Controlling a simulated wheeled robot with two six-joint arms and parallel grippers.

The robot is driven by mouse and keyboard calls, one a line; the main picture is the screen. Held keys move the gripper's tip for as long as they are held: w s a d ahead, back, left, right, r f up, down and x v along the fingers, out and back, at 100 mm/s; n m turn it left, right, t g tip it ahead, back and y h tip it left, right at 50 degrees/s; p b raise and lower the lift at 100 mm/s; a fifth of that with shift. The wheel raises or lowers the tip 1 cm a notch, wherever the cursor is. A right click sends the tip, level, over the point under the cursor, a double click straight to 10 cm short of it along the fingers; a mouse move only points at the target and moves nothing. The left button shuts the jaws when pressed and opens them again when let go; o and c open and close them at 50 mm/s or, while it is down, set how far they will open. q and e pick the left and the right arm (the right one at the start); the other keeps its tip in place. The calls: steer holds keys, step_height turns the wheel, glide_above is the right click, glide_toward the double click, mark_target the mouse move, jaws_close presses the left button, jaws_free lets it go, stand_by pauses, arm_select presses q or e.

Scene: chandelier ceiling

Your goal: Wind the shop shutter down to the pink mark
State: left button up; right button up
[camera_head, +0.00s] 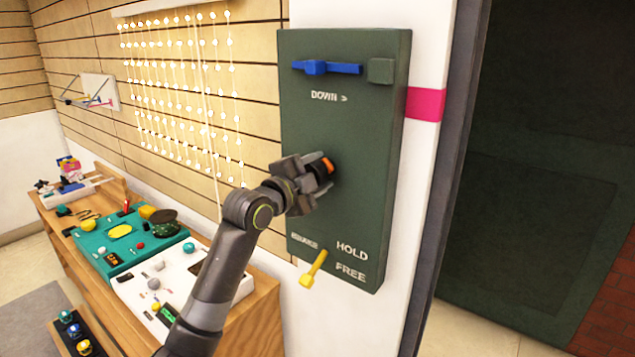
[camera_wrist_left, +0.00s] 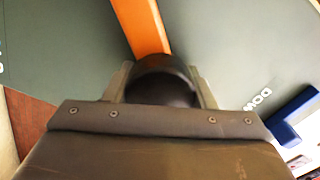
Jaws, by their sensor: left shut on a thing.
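A dark green winding box (camera_head: 300,120) hangs on the white wall, with the word DOWN and an arrow near its top. My left gripper (camera_head: 322,172) is shut on the black knob (camera_wrist_left: 165,82) of an orange crank (camera_wrist_left: 143,25). In the head view, the gripper hides most of the crank. A yellow lever (camera_head: 313,268) sits tilted low on the box, left of the words HOLD and FREE. The pink mark (camera_head: 425,104) is a band on the white post right of the box. A dark surface (camera_head: 540,130) lies beyond the post; I cannot tell whether it is the shutter. My right gripper is out of view.
A blue bar (camera_head: 335,68) crosses the box top beside a green block (camera_head: 381,71). A wooden counter (camera_head: 262,310) with a teal tray (camera_head: 95,240) and a white tray (camera_head: 125,285) stands at left. Strings of lights hang on the slatted wall.

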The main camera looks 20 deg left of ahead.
arm_select(q)
steer(key=m, duration=0.1)
steer(key=m+b, duration=0.1)
steer(key=shift+f+m, duration=0.25)
steer(key=shift+m, duration=0.15)
steer(key=shift+m+b, duration=0.3)
steer(key=shift+b, duration=0.05)
steer(key=shift+m+b, duration=0.35)
steer(key=shift+m, duration=0.45)
steer(key=shift+r+m, duration=0.1)
steer(key=shift+m, duration=0.2)
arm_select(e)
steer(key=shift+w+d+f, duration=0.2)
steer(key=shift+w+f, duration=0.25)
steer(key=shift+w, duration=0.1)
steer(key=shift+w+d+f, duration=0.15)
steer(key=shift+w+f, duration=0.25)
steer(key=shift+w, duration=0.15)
arm_select(q)
steer(key=o, duration=1.3)
steer(key=shift+c, duration=0.2)
steer(key=shift+o, duration=0.6)
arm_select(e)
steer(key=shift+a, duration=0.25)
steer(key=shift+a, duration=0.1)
